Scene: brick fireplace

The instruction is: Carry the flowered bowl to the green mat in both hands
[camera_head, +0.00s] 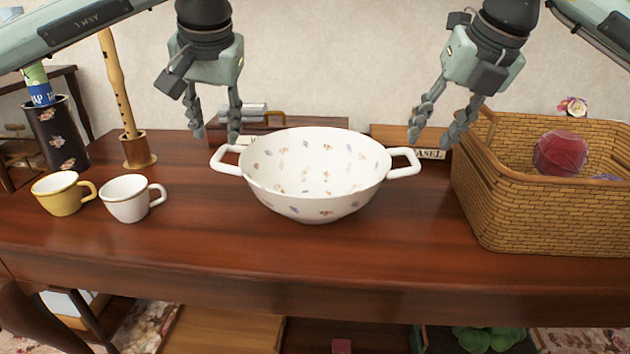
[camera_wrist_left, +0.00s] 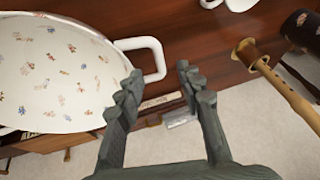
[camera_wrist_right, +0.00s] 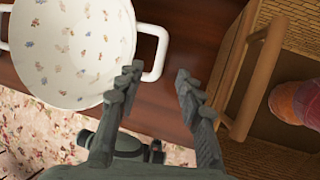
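The flowered bowl (camera_head: 318,170) is white with small flower prints and two side handles. It stands upright and looks empty on the dark wooden table. My left gripper (camera_head: 213,138) is open and empty, above the bowl's left handle (camera_head: 226,159); in the left wrist view that handle (camera_wrist_left: 158,58) lies just beyond the fingertips. My right gripper (camera_head: 432,140) is open and empty, above and a little right of the right handle (camera_head: 405,163); in the right wrist view this handle (camera_wrist_right: 159,50) lies ahead of the fingers. I see no green mat.
A wicker basket (camera_head: 540,215) with a red yarn ball (camera_head: 561,153) stands close right of my right gripper. A yellow cup (camera_head: 62,193), a white cup (camera_head: 131,198) and a flute on a stand (camera_head: 137,150) are at the left. The table front (camera_head: 300,255) is clear.

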